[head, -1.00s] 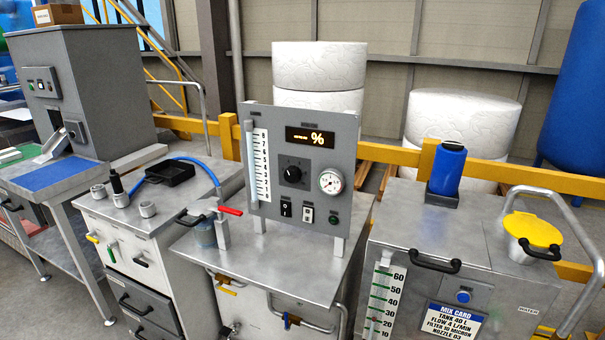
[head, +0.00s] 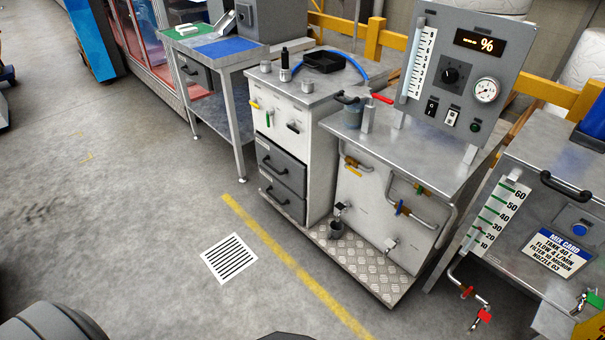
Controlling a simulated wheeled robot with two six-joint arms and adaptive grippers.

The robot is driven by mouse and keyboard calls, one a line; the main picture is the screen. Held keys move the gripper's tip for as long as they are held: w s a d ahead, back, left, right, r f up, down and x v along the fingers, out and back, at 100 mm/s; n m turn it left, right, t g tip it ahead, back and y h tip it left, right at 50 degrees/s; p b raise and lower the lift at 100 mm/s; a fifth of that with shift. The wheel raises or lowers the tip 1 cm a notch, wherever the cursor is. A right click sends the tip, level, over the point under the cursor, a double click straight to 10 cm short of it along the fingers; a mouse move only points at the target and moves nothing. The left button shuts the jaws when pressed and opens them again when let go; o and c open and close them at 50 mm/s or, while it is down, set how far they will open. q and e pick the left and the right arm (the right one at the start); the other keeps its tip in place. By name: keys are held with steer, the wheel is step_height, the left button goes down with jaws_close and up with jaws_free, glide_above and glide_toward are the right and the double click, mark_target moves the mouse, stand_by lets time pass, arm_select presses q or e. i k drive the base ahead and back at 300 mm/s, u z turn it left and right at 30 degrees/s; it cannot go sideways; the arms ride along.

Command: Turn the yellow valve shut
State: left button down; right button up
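A small yellow handle (head: 255,105) shows on the white front of the left cabinet, beside a green one (head: 268,119). A yellow-orange lever (head: 352,163) is on a short pipe at the upper left of the middle cabinet's white front. The levers are small, and I cannot tell how far either yellow one is turned. Neither of my grippers is in view.
The cabinets (head: 300,95) stand in a row with a grey control panel (head: 466,75) on the middle one. A checker-plate step (head: 370,262) juts out at floor level. Red-handled pipework (head: 468,292) sticks out at lower right. Floor with a drain grate (head: 229,258) is clear in front.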

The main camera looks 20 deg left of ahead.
mark_target(355, 172)
steer(key=u, duration=0.65)
steer(key=i, duration=1.25)
steer(key=z, duration=0.15)
